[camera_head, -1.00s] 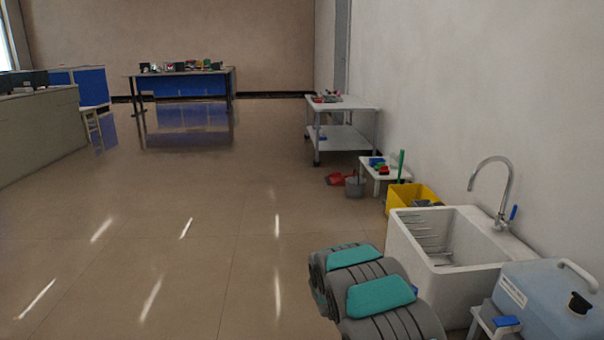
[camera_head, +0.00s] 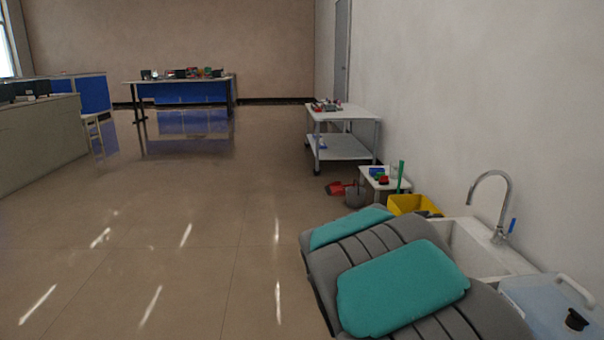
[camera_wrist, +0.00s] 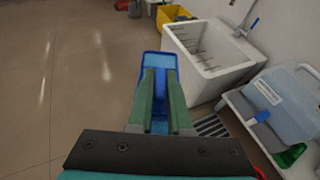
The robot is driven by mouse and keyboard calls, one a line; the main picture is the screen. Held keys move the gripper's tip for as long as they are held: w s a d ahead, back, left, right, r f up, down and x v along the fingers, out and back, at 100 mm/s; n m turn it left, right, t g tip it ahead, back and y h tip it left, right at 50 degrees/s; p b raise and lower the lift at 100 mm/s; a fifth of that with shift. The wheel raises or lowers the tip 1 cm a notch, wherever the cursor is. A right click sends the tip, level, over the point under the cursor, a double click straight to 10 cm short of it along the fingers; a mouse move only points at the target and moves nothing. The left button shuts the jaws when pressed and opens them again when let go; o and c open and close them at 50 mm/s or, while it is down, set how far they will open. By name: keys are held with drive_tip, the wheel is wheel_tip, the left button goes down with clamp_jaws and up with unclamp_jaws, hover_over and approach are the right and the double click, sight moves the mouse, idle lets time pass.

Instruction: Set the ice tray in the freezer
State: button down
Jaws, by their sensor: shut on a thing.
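In the wrist view my gripper (camera_wrist: 160,82) is shut on a blue object (camera_wrist: 153,58), which sticks out past the green fingertips. It looks like a shallow tray, but the fingers hide much of it, so I cannot be sure it is the ice tray. It is held above the floor, left of the white sink. In the head view neither the gripper nor the blue object shows; my grey and teal arm fills the lower right. No freezer can be made out in either view.
A white sink (camera_wrist: 205,62) stands along the right wall, with a light blue container (camera_wrist: 285,98) beside it. Beyond are a yellow bucket (camera_head: 408,204), a small white stool (camera_head: 372,180) and a white trolley (camera_head: 343,148). The floor at left is clear.

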drive_tip(key=shift+s+a+r+n+y, duration=0.2)
drive_tip(key=shift+s+a+r, duration=0.1)
drive_tip(key=shift+s+r, duration=0.25)
drive_tip(key=shift+s+a+r+n+y, duration=0.1)
drive_tip(key=shift+s+a+r+y, duration=0.15)
drive_tip(key=shift+s+r, duration=0.3)
drive_tip(key=shift+a+r, duration=0.1)
